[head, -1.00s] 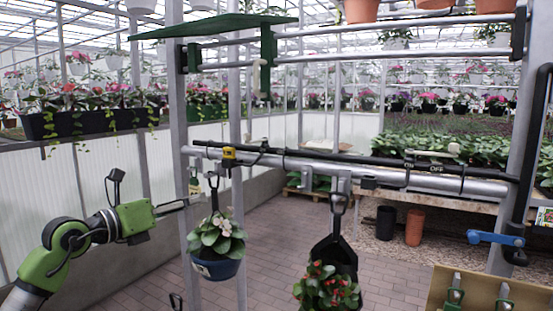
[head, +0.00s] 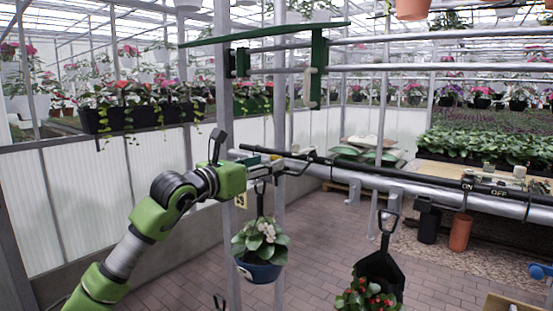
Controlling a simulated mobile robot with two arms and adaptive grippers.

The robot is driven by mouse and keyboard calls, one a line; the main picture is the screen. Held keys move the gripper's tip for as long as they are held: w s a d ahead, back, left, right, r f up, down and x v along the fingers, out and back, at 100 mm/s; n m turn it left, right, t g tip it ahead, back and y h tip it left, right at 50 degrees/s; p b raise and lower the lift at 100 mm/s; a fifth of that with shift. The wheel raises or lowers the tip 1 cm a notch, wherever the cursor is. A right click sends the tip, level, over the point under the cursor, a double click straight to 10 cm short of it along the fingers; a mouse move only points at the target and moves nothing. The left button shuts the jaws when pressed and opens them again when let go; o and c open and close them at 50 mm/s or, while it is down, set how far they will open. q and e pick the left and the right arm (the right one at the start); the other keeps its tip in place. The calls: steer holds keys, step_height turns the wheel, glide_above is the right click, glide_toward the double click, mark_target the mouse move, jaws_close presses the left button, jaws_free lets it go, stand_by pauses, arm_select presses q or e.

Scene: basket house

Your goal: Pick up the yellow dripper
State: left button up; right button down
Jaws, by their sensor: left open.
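My left gripper (head: 276,162) is at the black pipe (head: 352,168) that runs along the grey rail, at its left part. Its fingers are open and reach right, over the pipe. The yellow dripper sat on this pipe in the earlier view. I cannot make it out clearly now, as the gripper covers that place. I cannot tell whether the fingers are around it or only beside it. My right gripper is not in view.
A blue pot with a white-flowered plant (head: 260,247) hangs just below the gripper. A black holder (head: 380,270) with a red-flowered plant hangs further right. A grey post (head: 226,120) stands close by the wrist. A green bar (head: 265,33) is overhead.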

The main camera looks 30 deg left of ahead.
mark_target(274, 158)
arm_select(q)
steer(key=w+p, duration=0.2)
steer(key=w, duration=0.1)
steer(key=w+r+p, duration=0.1)
steer(key=p, duration=0.1)
steer(key=shift+w+d, duration=0.25)
steer(key=shift+d, duration=0.05)
steer(key=shift+w+f, duration=0.1)
steer(key=shift+w, duration=0.15)
steer(key=shift+f, duration=0.1)
steer(key=c, duration=0.9)
